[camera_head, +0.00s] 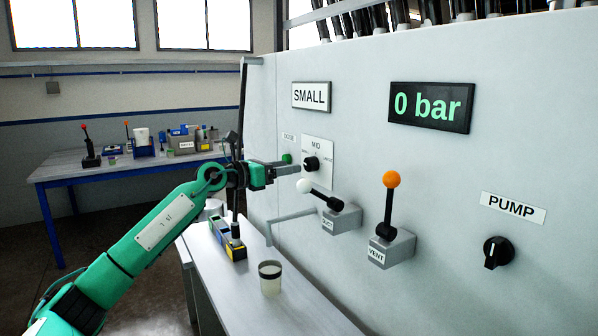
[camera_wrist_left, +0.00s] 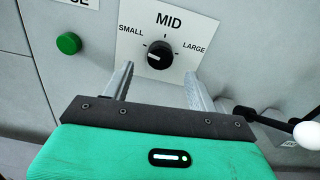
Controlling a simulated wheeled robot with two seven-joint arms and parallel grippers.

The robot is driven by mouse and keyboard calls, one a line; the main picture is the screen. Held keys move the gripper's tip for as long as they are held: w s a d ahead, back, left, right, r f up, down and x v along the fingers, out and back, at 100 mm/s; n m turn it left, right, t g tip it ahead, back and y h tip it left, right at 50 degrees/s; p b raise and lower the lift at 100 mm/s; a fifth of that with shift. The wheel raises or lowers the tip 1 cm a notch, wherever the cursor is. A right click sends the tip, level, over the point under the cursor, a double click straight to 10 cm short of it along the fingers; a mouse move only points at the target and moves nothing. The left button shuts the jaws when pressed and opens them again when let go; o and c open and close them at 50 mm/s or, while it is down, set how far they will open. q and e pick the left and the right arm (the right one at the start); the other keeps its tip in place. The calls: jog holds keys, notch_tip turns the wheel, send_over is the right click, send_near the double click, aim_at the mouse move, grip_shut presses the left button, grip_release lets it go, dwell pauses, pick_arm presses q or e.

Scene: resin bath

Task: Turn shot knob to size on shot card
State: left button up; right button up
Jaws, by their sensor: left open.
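The shot knob (camera_head: 311,164) is a black dial on a white plate on the grey panel. In the left wrist view the knob (camera_wrist_left: 159,54) sits below the word MID, with SMALL at its upper left and LARGE at its right. Its white mark shows on the left side of the dial. The shot card (camera_head: 311,96) above reads SMALL. My left gripper (camera_head: 290,168) is open just in front of the plate. In the wrist view its fingers (camera_wrist_left: 158,80) stand apart below the knob, one toward each side, with nothing between them. My right gripper is out of view.
A green button (camera_wrist_left: 68,43) is left of the plate. A white-balled lever (camera_head: 304,186) juts out close below right; an orange-balled VENT lever (camera_head: 391,180) and PUMP knob (camera_head: 498,252) are farther right. A cup (camera_head: 270,277) stands on the bench below.

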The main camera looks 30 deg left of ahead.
pick_arm(q)
jog(key=b+v, duration=0.2)
jog(key=v, duration=0.5)
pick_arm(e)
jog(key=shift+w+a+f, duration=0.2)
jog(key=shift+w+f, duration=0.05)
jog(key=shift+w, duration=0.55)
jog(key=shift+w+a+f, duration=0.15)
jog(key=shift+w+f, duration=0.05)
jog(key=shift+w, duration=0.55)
